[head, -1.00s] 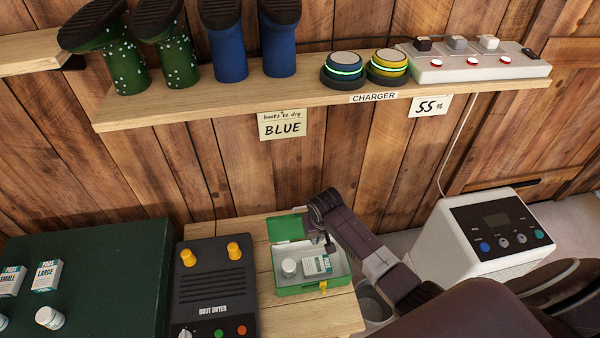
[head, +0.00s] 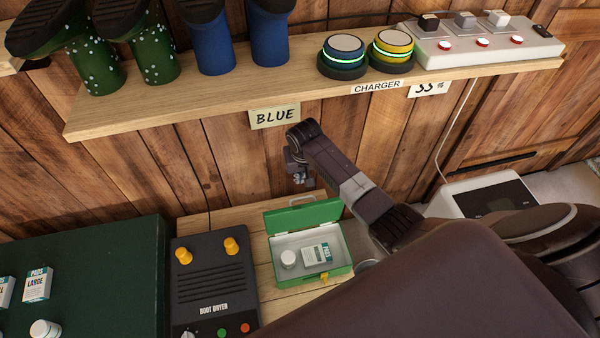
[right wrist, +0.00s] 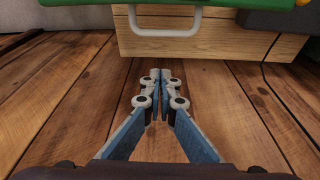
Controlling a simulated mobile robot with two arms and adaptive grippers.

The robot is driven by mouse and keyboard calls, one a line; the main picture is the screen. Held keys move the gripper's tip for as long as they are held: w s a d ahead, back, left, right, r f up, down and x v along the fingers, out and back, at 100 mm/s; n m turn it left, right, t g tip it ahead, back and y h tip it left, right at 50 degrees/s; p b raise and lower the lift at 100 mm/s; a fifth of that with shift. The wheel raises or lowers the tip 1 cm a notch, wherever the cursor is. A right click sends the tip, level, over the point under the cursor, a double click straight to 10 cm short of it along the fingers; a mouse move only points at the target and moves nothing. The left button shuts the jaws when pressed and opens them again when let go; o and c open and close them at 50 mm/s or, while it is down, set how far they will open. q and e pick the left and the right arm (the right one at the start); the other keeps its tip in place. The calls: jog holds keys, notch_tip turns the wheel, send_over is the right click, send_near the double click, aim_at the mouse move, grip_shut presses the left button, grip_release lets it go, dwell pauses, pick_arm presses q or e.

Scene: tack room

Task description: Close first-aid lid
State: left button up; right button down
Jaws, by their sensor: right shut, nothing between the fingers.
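The green first-aid box (head: 340,270) stands on a wooden table with its green lid (head: 302,218) raised at the back. A pale handle (head: 302,199) sits on the lid's top edge. A white bottle (head: 288,259) and a small carton (head: 317,254) lie inside. My right gripper (head: 301,180) is beyond the lid, by the plank wall, apart from it. In the right wrist view its fingers (right wrist: 158,76) are shut and empty, with the lid's handle (right wrist: 165,32) and green edge (right wrist: 80,12) ahead. My left gripper is out of view.
A black boot dryer (head: 213,285) stands left of the box. A shelf (head: 200,109) with boots and round chargers runs above my right gripper. A white machine (head: 490,195) is at the right. My right arm covers part of the lower right.

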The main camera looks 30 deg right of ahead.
aim_at(303, 210)
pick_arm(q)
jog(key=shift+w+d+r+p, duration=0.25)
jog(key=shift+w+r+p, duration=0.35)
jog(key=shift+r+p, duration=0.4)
pick_arm(e)
jog(key=s+f, duration=0.3)
jog(key=shift+a+f, duration=0.2)
jog(key=shift+a, duration=0.2)
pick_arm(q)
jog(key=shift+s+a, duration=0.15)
pick_arm(e)
jog(key=shift+s, duration=0.1)
